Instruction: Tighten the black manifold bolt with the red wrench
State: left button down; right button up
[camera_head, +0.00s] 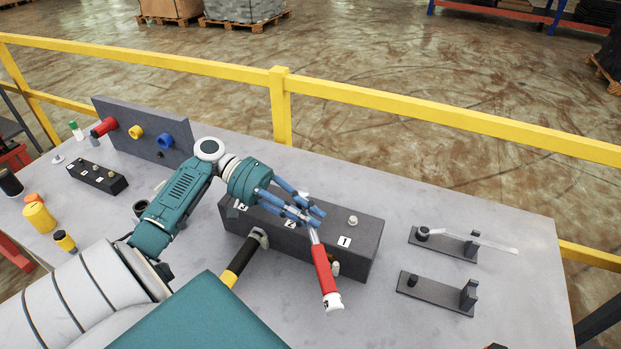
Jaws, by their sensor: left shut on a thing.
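The red wrench (324,272) has a red handle, a pale lower end and a silver shaft. My left gripper (312,215) is shut on the upper, silver part, and the handle hangs down and slightly right across the front of the manifold. The black manifold (372,238) is a long dark block on the table with labels 1, 2 and 3. A pale bolt (352,220) stands on its top near label 1. The gripper and wrench cover part of the block near label 2, so other bolts there are hard to make out. My right gripper is not in view.
A black-and-yellow handled tool (241,260) lies against the manifold's front. Two dark stands are at right, one bearing a silver wrench (470,238). A grey panel (170,128) with coloured knobs stands at back left. A yellow rail (400,105) runs behind the table.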

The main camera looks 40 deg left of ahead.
pick_arm(q)
jog(key=shift+s+a+f+m+g, duration=0.1)
jog(key=shift+s+m+g, duration=0.05)
jog(key=shift+m+g, duration=0.15)
dwell(0.4)
jog(key=shift+p, duration=0.6)
jog(key=shift+w+r+p, duration=0.2)
jog(key=shift+r+p, duration=0.65)
jog(key=shift+r, duration=0.1)
jog(key=shift+t, duration=0.4)
jog(key=shift+r+p, duration=2.05)
jog(key=shift+r, duration=0.1)
